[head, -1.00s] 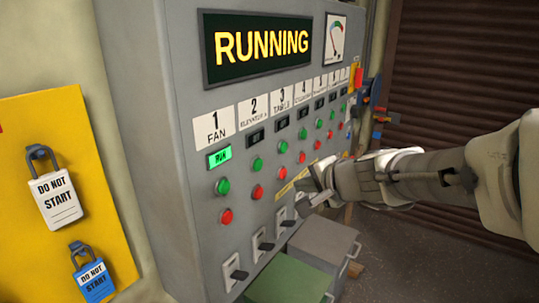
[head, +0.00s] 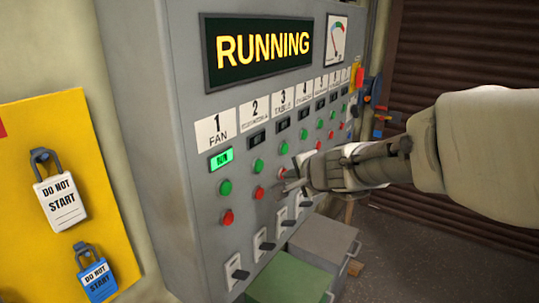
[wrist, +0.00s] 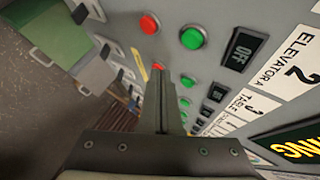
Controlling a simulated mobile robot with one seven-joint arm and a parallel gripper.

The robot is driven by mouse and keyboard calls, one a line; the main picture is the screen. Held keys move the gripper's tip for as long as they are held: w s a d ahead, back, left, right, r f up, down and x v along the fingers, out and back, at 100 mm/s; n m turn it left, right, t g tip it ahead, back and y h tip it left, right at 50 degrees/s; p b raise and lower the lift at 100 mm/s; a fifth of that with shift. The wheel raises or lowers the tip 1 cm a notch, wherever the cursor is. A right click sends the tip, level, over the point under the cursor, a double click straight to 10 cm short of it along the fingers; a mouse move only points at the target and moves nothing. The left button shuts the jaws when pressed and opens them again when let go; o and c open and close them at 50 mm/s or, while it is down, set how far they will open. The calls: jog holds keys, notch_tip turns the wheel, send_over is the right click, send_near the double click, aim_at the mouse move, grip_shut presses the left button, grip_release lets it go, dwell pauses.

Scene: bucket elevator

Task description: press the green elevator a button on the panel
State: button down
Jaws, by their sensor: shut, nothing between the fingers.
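The green elevator A button (head: 257,165) is on the grey panel in column 2, above a red button (head: 259,193). In the wrist view the green button (wrist: 192,38) sits beside a dark OFF display (wrist: 243,47) and the ELEVATOR A label (wrist: 298,55). My gripper (head: 287,184) is shut and empty, in front of the panel, to the right of and a little below the green button. In the wrist view the fingertips (wrist: 159,75) appear apart from that button and partly cover a red button of the neighbouring column.
The panel carries several more button columns and a row of lever switches (head: 237,270) below. Column 1 has a lit green RUN display (head: 221,158). A green box (head: 285,282) and a grey box (head: 325,240) stand below. A yellow lockout board (head: 100,180) is at left.

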aim_at(262, 169)
jog(key=shift+w+a, duration=0.65)
jog(key=shift+a, duration=0.3)
jog(key=shift+w+a, duration=0.65)
jog(key=shift+a, duration=0.3)
jog(key=shift+a, duration=0.1)
dwell(0.6)
jog(key=shift+w+a, duration=0.2)
jog(key=shift+a, duration=0.05)
jog(key=shift+w+a, duration=0.3)
jog(key=shift+a, duration=0.15)
dwell(0.7)
jog(key=shift+s+d, duration=0.1)
dwell(0.3)
jog(key=shift+s+d+b, duration=0.3)
jog(key=shift+s+d, duration=0.15)
jog(key=shift+d, duration=0.2)
jog(key=shift+s+d+b, duration=0.25)
jog(key=shift+s+d, duration=0.45)
jog(key=shift+d, duration=0.35)
jog(key=shift+s+d+b, duration=0.2)
jog(key=shift+s+d, duration=0.5)
jog(key=shift+d, duration=0.35)
